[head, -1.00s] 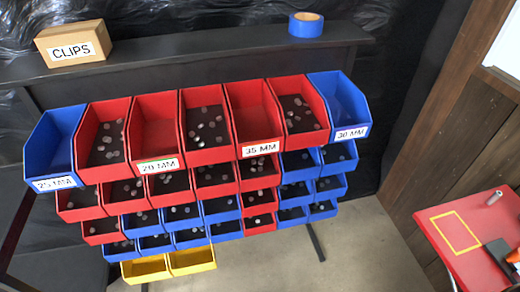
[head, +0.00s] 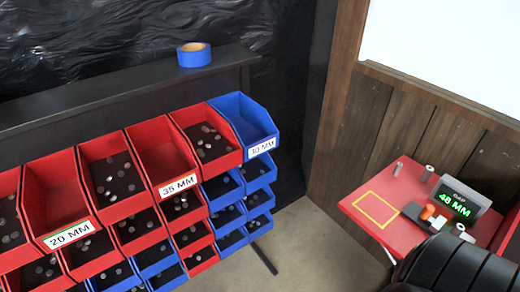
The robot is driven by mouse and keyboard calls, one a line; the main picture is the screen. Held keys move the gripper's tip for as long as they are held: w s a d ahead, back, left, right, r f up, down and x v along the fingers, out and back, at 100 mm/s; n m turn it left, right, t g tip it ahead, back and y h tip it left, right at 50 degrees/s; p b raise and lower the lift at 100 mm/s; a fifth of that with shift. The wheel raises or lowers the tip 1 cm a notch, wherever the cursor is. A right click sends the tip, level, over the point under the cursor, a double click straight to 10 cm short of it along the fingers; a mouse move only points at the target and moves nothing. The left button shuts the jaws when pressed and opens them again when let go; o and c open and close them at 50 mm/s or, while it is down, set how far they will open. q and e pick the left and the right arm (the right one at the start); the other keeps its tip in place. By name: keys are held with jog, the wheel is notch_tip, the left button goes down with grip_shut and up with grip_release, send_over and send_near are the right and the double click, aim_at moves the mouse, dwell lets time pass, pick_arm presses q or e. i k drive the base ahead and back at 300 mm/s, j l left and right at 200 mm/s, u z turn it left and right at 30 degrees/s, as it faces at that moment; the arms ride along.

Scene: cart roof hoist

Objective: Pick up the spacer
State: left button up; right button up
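Short grey cylinders that look like spacers stand on the red table at the right: one near its back edge (head: 398,168), one beside the display (head: 428,173), and one near the front right (head: 460,229). An orange cylinder (head: 427,212) sits by a black flat device (head: 418,216). I cannot tell which piece is the spacer meant. A display (head: 459,203) reads "GAP 48 MM". Red and blue bins carry labels: 20 MM (head: 70,234), 35 MM (head: 178,185) and 30 MM (head: 261,148).
The red table (head: 366,178) has a yellow square outline (head: 376,209) with a clear inside. Blue tape (head: 194,55) lies on the rack's shelf (head: 120,90). Floor shows between rack and table.

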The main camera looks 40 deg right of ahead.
aim_at(459, 229)
jog(key=z, duration=2.75)
